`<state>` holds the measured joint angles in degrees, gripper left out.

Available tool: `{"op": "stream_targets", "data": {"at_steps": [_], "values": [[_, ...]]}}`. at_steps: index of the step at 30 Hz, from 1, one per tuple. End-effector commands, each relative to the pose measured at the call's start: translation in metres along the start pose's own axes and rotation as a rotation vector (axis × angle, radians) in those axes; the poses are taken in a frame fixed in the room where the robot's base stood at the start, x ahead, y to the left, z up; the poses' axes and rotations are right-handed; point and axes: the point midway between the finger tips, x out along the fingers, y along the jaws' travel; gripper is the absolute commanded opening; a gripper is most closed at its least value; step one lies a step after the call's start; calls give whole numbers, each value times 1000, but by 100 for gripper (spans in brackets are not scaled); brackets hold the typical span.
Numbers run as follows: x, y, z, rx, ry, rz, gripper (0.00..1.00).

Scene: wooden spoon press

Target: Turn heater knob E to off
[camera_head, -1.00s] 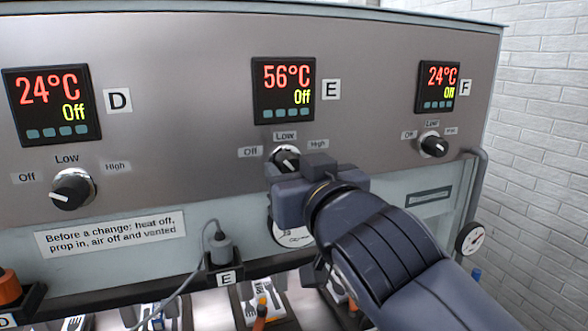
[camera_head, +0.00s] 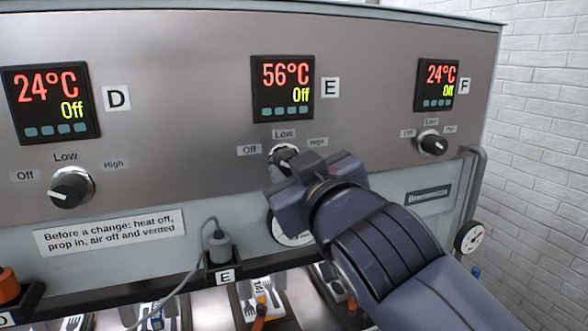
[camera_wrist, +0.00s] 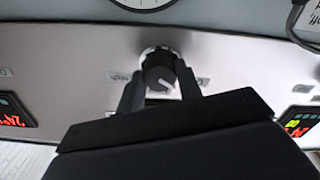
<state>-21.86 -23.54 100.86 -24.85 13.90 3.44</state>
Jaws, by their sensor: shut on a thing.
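Heater knob E (camera_head: 284,152) is a dark knob on a silver base below the E display, mostly hidden by my gripper in the head view. Off, Low and High labels surround it. In the wrist view knob E (camera_wrist: 160,74) shows between my two fingers, with a pale pointer line. My gripper (camera_wrist: 160,88) is shut on the knob; in the head view my gripper (camera_head: 284,164) reaches it from the lower right, tilted. The E display (camera_head: 283,88) reads 56°C in red and Off in yellow.
Knob D (camera_head: 72,188) is at the left and knob F (camera_head: 433,144) at the right; both displays read 24°C and Off. A gauge, partly behind my gripper, sits below knob E. A cabled plug (camera_head: 220,247) stands below left.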

Motion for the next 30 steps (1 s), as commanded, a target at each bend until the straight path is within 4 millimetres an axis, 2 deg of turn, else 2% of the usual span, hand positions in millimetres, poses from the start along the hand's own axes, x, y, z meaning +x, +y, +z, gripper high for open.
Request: {"op": "stream_targets", "data": {"at_steps": [11, 12, 19, 30], "values": [[0, 0, 0, -30, -1, 0, 11], [0, 0, 0, -30, -1, 0, 36], [0, 0, 0, -28, -1, 0, 55], [0, 0, 0, -27, -1, 0, 55]]}}
